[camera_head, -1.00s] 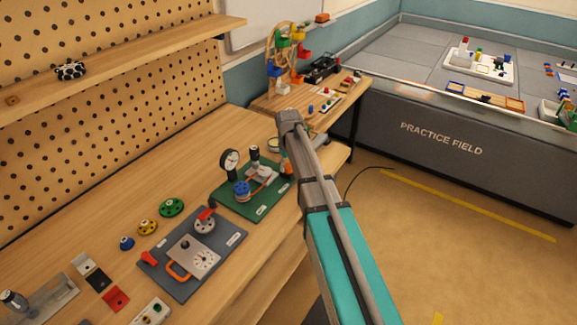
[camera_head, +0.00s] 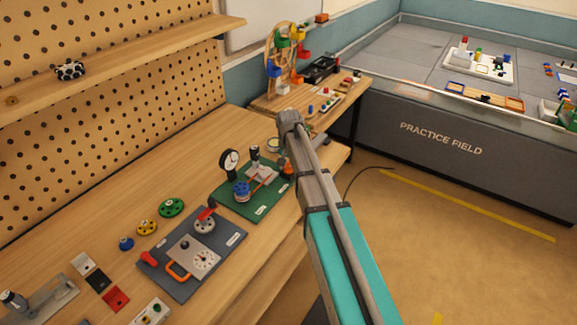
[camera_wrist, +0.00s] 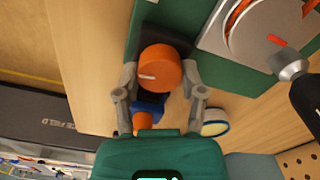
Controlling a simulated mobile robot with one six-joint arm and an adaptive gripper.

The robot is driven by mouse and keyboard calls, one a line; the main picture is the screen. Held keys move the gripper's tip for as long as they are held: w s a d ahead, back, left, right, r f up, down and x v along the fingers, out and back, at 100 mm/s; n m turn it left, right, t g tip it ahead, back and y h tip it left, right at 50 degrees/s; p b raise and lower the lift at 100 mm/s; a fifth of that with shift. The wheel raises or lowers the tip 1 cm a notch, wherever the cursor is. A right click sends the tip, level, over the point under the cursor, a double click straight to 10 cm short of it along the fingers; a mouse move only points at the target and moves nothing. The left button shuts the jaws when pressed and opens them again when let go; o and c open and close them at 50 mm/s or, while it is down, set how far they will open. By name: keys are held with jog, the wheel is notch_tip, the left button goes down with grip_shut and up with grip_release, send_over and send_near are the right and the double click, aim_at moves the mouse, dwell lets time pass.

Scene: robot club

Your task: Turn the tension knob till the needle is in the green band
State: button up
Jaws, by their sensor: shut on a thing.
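An orange tension knob (camera_wrist: 160,72) with a white line on its face sits between the two grey fingers of my gripper (camera_wrist: 160,80) in the wrist view. The fingers are shut on its sides. In the head view the orange knob (camera_head: 287,170) shows at the right end of a green board (camera_head: 231,199), partly hidden by my arm. A blue wheel (camera_head: 241,189) and an orange-red belt are on the board.
A grey board (camera_head: 224,240) with a small dial plate and orange handle lies nearer on the bench. A toy wheel model (camera_head: 283,60) stands on the far table. Open floor lies right of the bench.

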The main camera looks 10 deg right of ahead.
jog(key=shift+m, duration=1.2)
jog(key=o, duration=1.1)
jog(key=shift+o, duration=0.2)
jog(key=shift+n, duration=0.4)
